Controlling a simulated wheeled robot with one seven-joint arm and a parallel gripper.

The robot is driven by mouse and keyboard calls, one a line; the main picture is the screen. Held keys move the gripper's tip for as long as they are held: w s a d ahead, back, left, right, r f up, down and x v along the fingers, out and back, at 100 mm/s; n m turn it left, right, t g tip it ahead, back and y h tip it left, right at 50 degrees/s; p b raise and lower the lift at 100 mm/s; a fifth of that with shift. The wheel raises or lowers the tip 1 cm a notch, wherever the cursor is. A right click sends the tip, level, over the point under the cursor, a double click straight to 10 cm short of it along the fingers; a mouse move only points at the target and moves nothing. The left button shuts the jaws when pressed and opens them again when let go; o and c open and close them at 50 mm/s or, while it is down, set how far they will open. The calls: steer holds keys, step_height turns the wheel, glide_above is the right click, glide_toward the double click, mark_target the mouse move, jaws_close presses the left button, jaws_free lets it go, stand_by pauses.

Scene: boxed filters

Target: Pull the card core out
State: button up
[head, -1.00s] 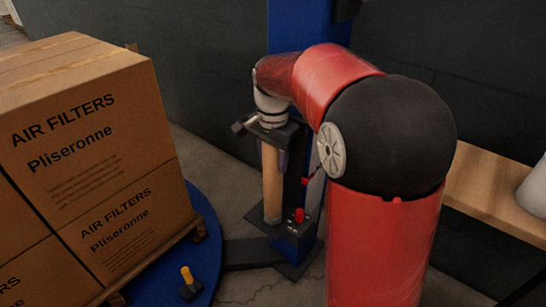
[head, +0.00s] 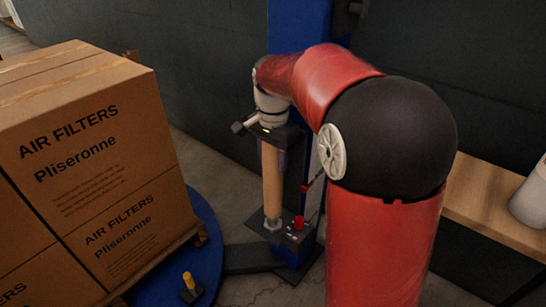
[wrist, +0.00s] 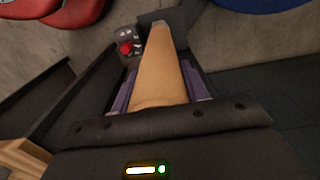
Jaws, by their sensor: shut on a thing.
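The card core (head: 271,180) is a tan tube standing upright beside the blue column in the head view. In the wrist view the card core (wrist: 162,75) runs away from me between the purple pads. My gripper (head: 268,143) is shut on its upper end; it also shows in the wrist view (wrist: 160,95). A grey fitting (head: 272,224) shows at the tube's foot, just above the dark base plate. I cannot tell whether the tube still sits around it. The tube's top is hidden by the gripper.
A blue column (head: 297,90) stands close behind the tube. A control box with a red button (head: 298,222) is right of its foot. Stacked filter cartons (head: 80,150) stand on a blue turntable (head: 208,225) at left. A wooden bench (head: 490,205) is at right.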

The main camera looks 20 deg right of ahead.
steer(key=shift+r+p, duration=1.1)
steer(key=shift+r, duration=0.25)
steer(key=shift+r+p, duration=1)
steer(key=shift+r, duration=3.5)
